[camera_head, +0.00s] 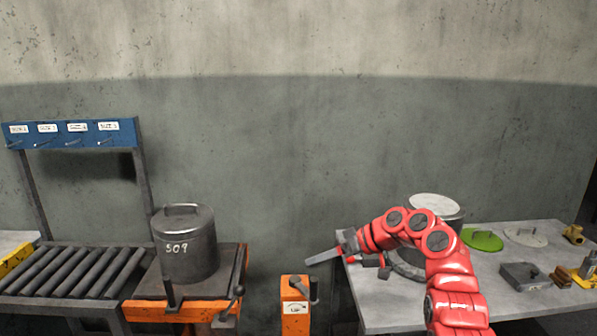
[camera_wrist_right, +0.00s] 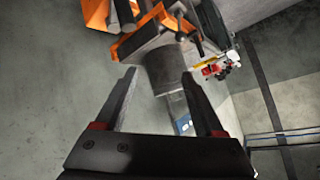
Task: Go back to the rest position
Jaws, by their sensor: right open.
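My right arm, red, reaches in from the lower right in the head view. Its right gripper (camera_head: 345,256) is held near the left edge of the grey table, pointing left. In the wrist view the right gripper (camera_wrist_right: 158,85) has its two dark fingers spread apart with nothing between them. Beyond the fingers, the orange-edged stand and the grey pot on it appear tilted. My left gripper is not in view.
A grey lidded pot (camera_head: 187,246) marked 509 stands on an orange-edged stand (camera_head: 150,312) beside a roller conveyor (camera_head: 70,270). An orange control box (camera_head: 295,308) stands between it and the grey table (camera_head: 385,305). A green disc (camera_head: 482,239) and several small parts lie on the table.

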